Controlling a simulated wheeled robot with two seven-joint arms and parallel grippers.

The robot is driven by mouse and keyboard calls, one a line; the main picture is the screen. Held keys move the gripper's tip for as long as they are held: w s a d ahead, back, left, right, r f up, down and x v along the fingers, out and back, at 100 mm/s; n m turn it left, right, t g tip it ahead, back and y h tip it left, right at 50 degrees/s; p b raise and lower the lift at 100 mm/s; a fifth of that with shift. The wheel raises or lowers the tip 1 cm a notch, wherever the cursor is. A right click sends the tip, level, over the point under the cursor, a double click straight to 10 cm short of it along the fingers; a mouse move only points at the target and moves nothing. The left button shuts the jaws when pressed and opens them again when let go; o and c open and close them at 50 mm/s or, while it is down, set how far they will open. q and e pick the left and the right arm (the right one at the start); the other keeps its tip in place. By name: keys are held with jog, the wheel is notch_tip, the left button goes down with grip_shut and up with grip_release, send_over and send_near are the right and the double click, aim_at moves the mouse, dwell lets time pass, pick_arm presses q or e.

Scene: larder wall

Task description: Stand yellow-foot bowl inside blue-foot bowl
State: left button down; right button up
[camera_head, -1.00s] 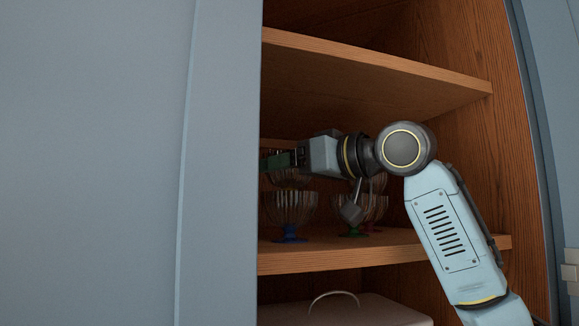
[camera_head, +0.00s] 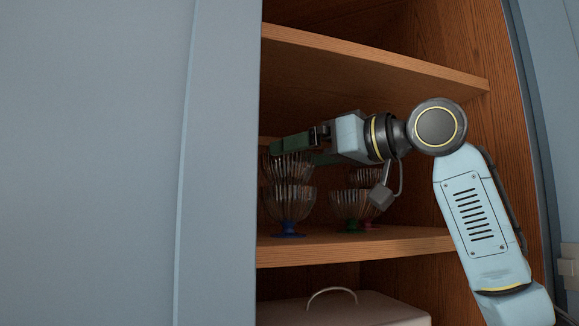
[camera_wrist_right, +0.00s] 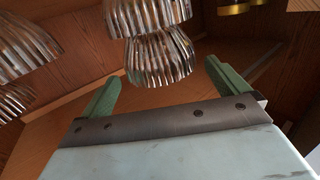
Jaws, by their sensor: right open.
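The clear ribbed blue-foot bowl (camera_head: 288,208) stands upright on the middle shelf near the door edge. A second clear ribbed bowl (camera_head: 288,168) sits on top of it, seemingly nested in its mouth; its foot colour cannot be made out. The right wrist view shows a stack of two bowls, one (camera_wrist_right: 150,14) against the other (camera_wrist_right: 158,58). My right gripper (camera_head: 300,153) is open beside the upper bowl, with one green finger crossing its rim in the head view. My left gripper is not in view.
A green-foot bowl (camera_head: 346,206) and a red-foot bowl (camera_head: 372,206) stand behind to the right, with a bowl (camera_head: 362,178) above them. The upper shelf board (camera_head: 370,62) is close above my gripper. The blue-grey door (camera_head: 100,160) covers the left. A lidded box (camera_head: 350,310) is below.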

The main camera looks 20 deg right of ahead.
jog(key=b+v, duration=0.1)
jog(key=v, duration=0.6)
jog(key=shift+s+d+b, duration=0.2)
jog(key=shift+s+b, duration=0.15)
